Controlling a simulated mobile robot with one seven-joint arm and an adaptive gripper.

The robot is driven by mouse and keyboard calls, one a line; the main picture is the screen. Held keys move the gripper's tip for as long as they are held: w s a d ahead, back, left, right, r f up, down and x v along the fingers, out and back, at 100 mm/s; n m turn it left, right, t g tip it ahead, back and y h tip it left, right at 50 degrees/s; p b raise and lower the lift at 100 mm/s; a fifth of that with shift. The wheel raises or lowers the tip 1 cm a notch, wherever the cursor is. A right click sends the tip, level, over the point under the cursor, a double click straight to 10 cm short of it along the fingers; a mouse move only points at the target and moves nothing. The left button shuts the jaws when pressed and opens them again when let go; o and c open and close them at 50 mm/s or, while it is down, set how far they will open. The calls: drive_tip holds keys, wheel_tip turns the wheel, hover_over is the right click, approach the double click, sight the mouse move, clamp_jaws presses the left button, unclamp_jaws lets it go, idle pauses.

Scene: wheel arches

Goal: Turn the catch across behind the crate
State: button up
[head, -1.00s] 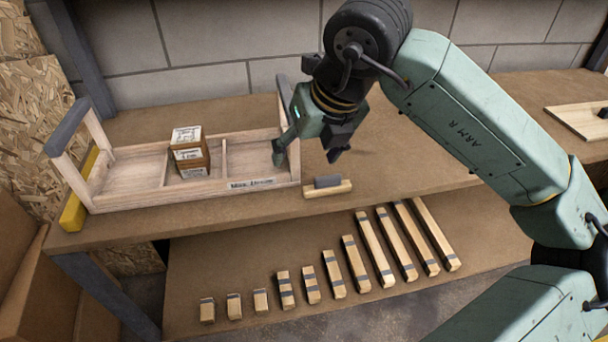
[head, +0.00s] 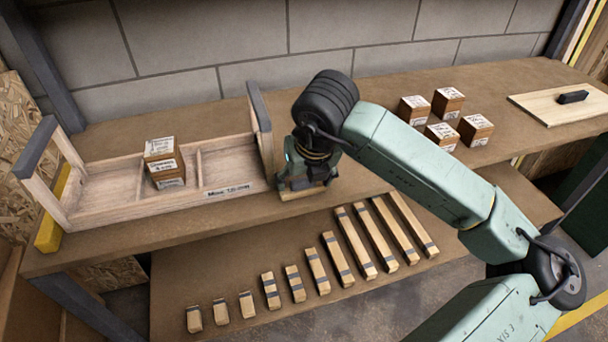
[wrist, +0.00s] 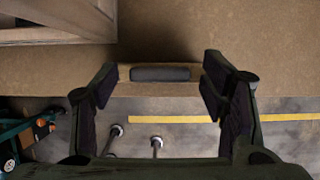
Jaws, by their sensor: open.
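The catch is a small wooden block with a dark grey bar on top. In the wrist view the catch (wrist: 160,74) lies lengthwise along the bench's front edge, between my fingers. My gripper (wrist: 158,80) is open, with one finger past each end of the catch; I cannot tell if they touch it. In the head view my gripper (head: 305,184) hides most of the catch, and only a wooden sliver (head: 302,195) shows. The open wooden crate (head: 120,212) stands just left, with grey-topped end handles; its corner shows in the wrist view (wrist: 60,36).
Two stacked boxes (head: 164,163) sit in the crate. A yellow stop (head: 49,229) is at its left end. Several boxes (head: 449,102) and a board with a black handle (head: 540,106) stand right. Several wooden bars (head: 355,243) lie on the lower shelf.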

drive_tip(key=shift+c, duration=0.2)
drive_tip(key=c, duration=1.1)
